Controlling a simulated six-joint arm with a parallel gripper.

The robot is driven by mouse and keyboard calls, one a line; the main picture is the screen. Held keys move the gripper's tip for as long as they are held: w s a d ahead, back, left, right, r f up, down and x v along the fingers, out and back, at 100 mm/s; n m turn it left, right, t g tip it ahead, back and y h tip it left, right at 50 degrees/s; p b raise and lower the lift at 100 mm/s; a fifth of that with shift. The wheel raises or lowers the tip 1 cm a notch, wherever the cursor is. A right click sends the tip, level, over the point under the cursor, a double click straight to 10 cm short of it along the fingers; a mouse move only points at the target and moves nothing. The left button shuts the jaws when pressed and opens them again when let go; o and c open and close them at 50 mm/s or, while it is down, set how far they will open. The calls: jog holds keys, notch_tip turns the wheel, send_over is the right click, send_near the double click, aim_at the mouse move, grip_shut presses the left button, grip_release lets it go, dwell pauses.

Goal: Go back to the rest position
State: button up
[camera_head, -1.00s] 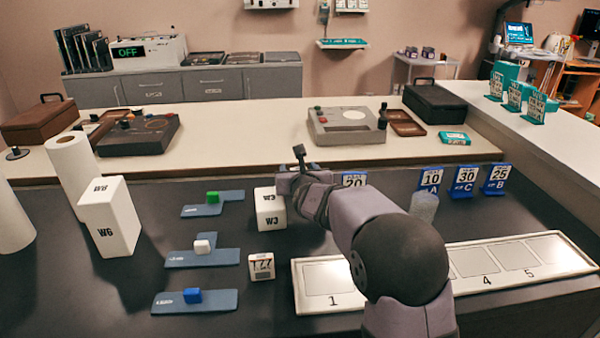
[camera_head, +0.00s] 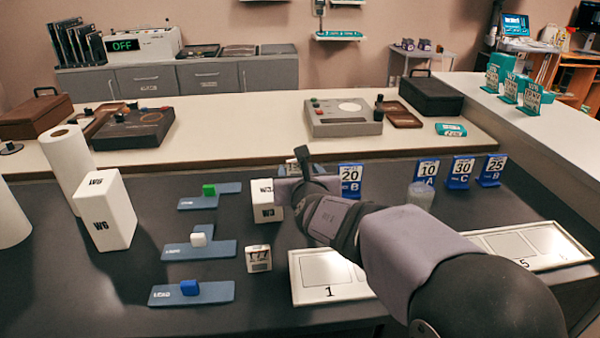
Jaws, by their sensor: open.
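My gripper (camera_head: 303,160) is at the middle of the dark counter (camera_head: 220,320), in front of its back edge. One dark finger stands up beside the white W3 box (camera_head: 262,200); the other is hard to make out. My arm reaches in from the lower right and hides part of the long white numbered tray (camera_head: 340,296). I see nothing held in the gripper. The gripper overlaps the W3 box's right side in the picture; I cannot tell whether they touch.
A tall white W6 box (camera_head: 104,210) stands left. A cup (camera_head: 419,196) and blue number signs (camera_head: 461,172) stand right. A small white box (camera_head: 258,259) sits left of the tray.

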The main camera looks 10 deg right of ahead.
jog(key=shift+s+r, duration=0.1)
jog(key=shift+s, duration=0.2)
